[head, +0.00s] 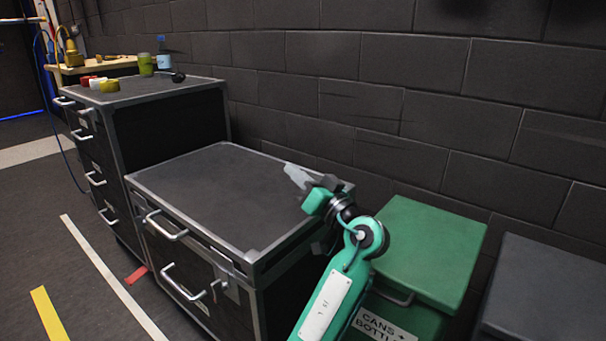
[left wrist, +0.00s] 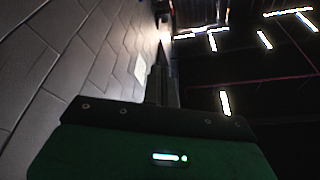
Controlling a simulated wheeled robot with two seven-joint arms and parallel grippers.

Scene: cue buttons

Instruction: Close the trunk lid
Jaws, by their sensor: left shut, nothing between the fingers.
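The low black trunk with metal edges (head: 259,309) stands in the middle of the head view. Its dark lid (head: 205,195) lies flat and level across the top; I cannot tell whether a thin gap remains under it. A latch hangs at its front right corner. My left gripper (head: 291,172) is above the lid's back right part, its pale fingers shut and empty; I cannot tell if they touch the lid. In the left wrist view the shut fingers (left wrist: 160,62) point at the wall and ceiling, and the lid does not show. My right gripper is out of view.
A taller black cabinet (head: 168,120) stands left of the trunk, with a green cup (head: 146,64), a bottle (head: 162,55) and small coloured items on top. A green bin (head: 425,245) and a grey bin (head: 550,290) stand right. A brick wall (head: 400,90) is behind. The left floor is open.

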